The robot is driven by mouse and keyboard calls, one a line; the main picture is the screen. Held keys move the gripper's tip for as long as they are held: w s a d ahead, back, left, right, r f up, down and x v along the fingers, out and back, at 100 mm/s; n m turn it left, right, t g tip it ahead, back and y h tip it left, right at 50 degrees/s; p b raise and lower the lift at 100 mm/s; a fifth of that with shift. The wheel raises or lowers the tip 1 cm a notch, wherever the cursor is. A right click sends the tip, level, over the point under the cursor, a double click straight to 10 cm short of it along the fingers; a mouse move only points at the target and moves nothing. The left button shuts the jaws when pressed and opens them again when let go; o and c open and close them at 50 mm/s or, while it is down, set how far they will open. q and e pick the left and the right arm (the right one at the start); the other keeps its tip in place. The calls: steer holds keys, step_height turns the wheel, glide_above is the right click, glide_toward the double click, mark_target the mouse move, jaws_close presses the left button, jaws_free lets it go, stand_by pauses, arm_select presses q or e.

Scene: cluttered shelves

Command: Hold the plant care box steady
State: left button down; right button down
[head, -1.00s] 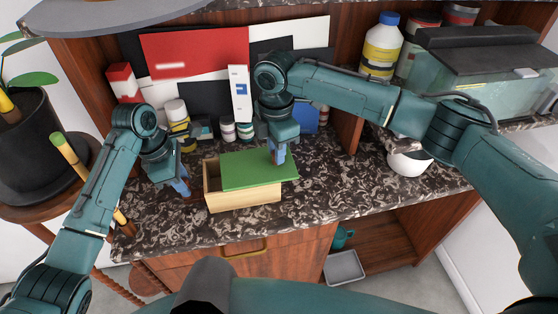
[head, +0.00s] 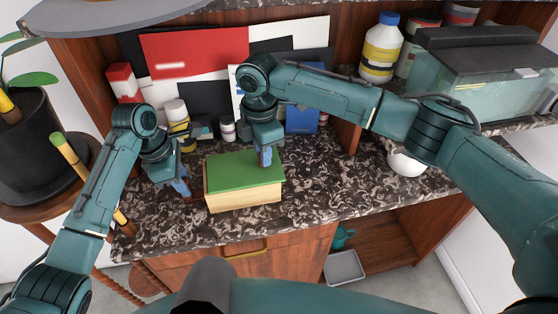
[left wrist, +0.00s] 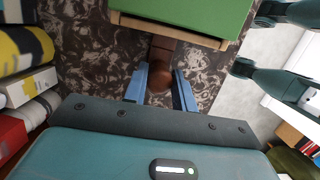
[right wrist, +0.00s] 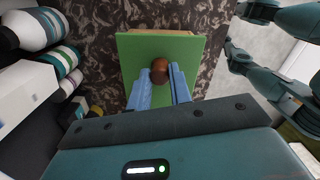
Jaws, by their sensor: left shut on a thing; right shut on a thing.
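The plant care box (head: 243,198) is a pale wooden box on the dark speckled counter. Its green lid (head: 235,173) lies over the top and covers the opening, so the inside is hidden. My left gripper (head: 182,187) is at the box's left side. In the left wrist view it is shut on a brown round-ended handle (left wrist: 160,78) that sticks out from the box (left wrist: 170,30). My right gripper (head: 265,158) is over the lid's right part. In the right wrist view it is shut on the lid's brown knob (right wrist: 159,70).
Several bottles and jars (head: 177,112) stand behind the box at the left. A white round pot (head: 405,162) is at the right, and a glass tank (head: 480,85) stands further right. A potted plant (head: 30,130) stands left of the counter. The counter right of the box is clear.

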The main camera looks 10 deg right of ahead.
steer(key=shift+a, duration=0.55)
steer(key=c, duration=1.2)
jaws_free()
steer(key=shift+r, duration=0.15)
step_height(320, 180, up, 12)
steer(key=shift+f, duration=0.1)
